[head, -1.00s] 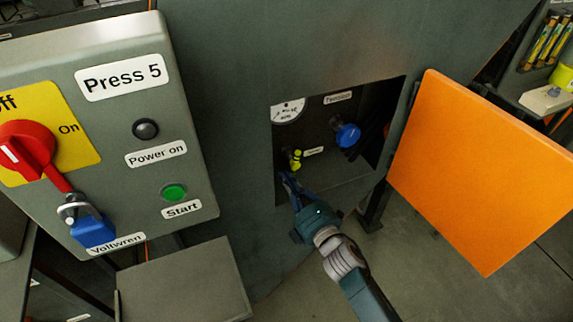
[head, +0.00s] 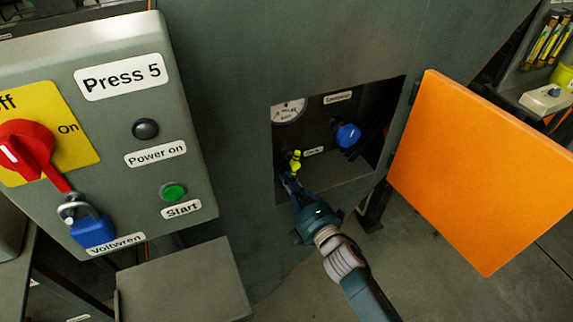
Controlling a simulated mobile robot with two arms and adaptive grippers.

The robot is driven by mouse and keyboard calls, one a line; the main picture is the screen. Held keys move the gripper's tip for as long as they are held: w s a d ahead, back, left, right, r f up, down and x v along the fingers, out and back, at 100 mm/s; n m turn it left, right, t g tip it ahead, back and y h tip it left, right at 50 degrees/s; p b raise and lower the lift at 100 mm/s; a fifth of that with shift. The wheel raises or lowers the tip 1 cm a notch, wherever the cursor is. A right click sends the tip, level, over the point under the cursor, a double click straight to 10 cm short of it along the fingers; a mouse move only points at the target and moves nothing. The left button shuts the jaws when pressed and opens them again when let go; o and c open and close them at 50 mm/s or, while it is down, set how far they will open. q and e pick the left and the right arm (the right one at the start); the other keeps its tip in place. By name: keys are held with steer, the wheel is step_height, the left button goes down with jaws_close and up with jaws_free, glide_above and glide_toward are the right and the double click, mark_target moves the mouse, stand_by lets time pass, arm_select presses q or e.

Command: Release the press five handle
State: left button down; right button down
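The press five control box (head: 100,110) stands at the left, with a "Press 5" label on its face. To its right, an opening (head: 345,180) in the grey press body holds a small yellow-green handle (head: 295,161), a blue knob (head: 348,135) and a white dial (head: 288,110). My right gripper (head: 289,178) reaches into the opening from below, with its fingertips just under the yellow-green handle. Whether the fingers touch the handle, or are open or shut, is too small to tell. My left gripper is out of view.
An orange door (head: 485,170) hangs open to the right of the opening. A red switch (head: 27,150) with a blue padlock (head: 92,230) is on the control box. A grey box top (head: 183,283) lies below it. Floor shows at the lower right.

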steer(key=shift+s+d, duration=0.1)
stand_by(0.6)
steer(key=v, duration=1.2)
